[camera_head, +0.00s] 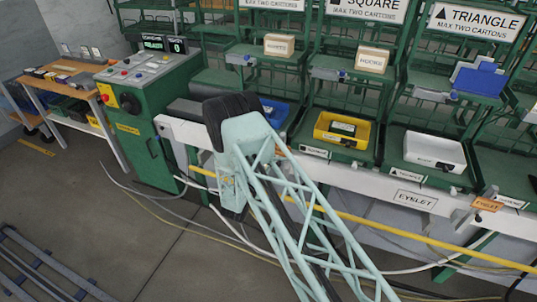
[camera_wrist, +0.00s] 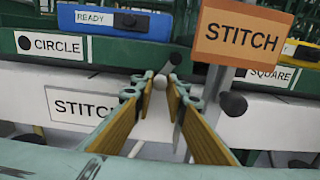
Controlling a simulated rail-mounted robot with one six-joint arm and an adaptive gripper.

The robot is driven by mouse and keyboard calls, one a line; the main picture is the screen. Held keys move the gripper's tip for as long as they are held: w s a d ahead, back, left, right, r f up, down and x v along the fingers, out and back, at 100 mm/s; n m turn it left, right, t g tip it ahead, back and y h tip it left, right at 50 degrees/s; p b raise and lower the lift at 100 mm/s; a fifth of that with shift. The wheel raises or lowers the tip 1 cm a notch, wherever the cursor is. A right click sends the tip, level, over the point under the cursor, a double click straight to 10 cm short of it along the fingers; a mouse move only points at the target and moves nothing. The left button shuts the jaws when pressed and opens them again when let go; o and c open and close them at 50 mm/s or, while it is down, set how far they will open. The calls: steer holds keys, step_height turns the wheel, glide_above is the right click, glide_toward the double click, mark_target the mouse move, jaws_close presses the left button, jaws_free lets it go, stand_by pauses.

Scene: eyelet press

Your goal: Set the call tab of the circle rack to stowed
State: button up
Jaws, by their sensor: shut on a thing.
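The circle rack shows its CIRCLE label (camera_wrist: 55,46) at the left of the wrist view, on a green shelf edge under a blue tray marked READY (camera_wrist: 112,20). My gripper (camera_wrist: 161,84) has its two fingers converging at the middle, right of that label. In the head view my own arm hides the gripper and lever, with the blue tray (camera_head: 274,112) just behind.
An orange STITCH sign (camera_wrist: 241,38) on a post stands close at my gripper's right, with a black knob (camera_wrist: 232,103). A white rail (camera_wrist: 252,124) runs below the shelf. A yellow tray (camera_head: 342,130) and a white tray (camera_head: 434,151) sit on neighbouring racks. A green control cabinet (camera_head: 150,105) stands left.

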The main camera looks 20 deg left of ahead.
steer(key=shift+a, duration=0.1)
steer(key=shift+a+r+m+b, duration=0.35)
steer(key=shift+r+m+b, duration=0.25)
steer(key=shift+m+b, duration=1.1)
steer(key=shift+a+r+m+b, duration=0.35)
steer(key=shift+r+m+b, duration=0.5)
steer(key=shift+m, duration=1.45)
steer(key=shift+a+r+m+b, duration=0.4)
steer(key=shift+m+b, duration=1.2)
steer(key=shift+m, duration=0.4)
steer(key=shift+r, duration=0.1)
steer(key=o, duration=0.9)
steer(key=shift+c, duration=0.2)
steer(key=shift+s, duration=0.15)
steer(key=s, duration=1.1)
steer(key=shift+s, duration=0.35)
steer(key=shift+a, duration=0.1)
